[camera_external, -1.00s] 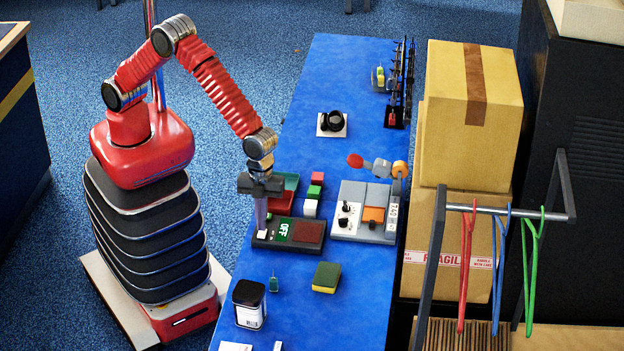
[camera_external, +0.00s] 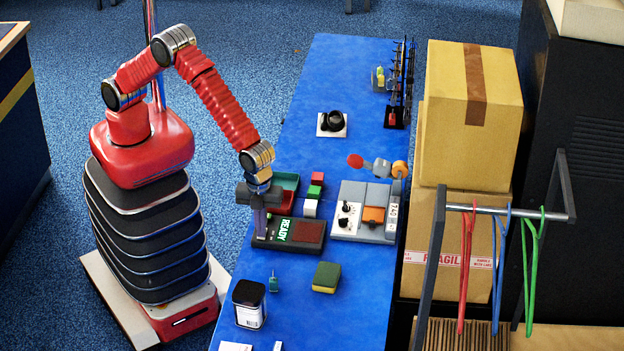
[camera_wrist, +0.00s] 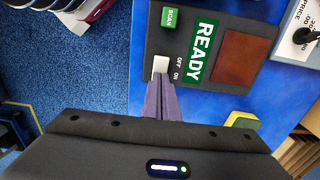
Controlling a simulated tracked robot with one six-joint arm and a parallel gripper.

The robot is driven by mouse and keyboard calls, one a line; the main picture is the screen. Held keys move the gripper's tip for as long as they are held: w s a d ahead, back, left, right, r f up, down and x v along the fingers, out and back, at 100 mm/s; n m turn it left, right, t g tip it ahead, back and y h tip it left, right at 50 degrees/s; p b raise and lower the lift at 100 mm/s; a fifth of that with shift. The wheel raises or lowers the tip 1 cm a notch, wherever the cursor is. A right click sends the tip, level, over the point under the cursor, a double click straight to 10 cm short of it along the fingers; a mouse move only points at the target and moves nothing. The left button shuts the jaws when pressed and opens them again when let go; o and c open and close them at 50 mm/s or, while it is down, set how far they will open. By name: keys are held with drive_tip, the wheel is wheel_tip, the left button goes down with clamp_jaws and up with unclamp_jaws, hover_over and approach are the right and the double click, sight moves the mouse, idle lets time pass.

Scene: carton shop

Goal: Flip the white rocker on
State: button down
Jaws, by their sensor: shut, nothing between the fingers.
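The white rocker (camera_wrist: 160,65) sits on a dark scanner box (camera_wrist: 240,20), beside the printed words OFF and ON. The box's green display (camera_wrist: 201,50) reads READY; it also shows in the external view (camera_external: 283,229). My gripper (camera_wrist: 161,84) is shut and empty, pointing down at the box. Its fingertips are at the rocker's edge in the wrist view, on the ON side; I cannot tell whether they touch it. In the external view my gripper (camera_external: 260,234) stands at the box's left end and hides the rocker.
A green SCAN button (camera_wrist: 170,17) and a brown-red pad (camera_wrist: 244,57) are on the same box. A green-yellow sponge (camera_external: 326,277) and a dark-lidded jar (camera_external: 249,303) stand nearer the front. A grey panel with knobs (camera_external: 348,190) is to the right.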

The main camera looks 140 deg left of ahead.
drive_tip(key=shift+d+f+g+y, duration=0.2)
drive_tip(key=shift+f+g+y, duration=0.1)
drive_tip(key=shift+f, duration=0.35)
drive_tip(key=shift+s+d, duration=0.1)
drive_tip(key=shift+s, duration=0.1)
drive_tip(key=shift+s+a, duration=0.5)
drive_tip(key=shift+a, duration=0.3)
drive_tip(key=shift+r, duration=0.15)
wheel_tip(320, 180, up, 15)
drive_tip(key=w+d, duration=0.1)
drive_tip(key=w, duration=0.1)
drive_tip(key=shift+d, duration=0.1)
idle(0.5)
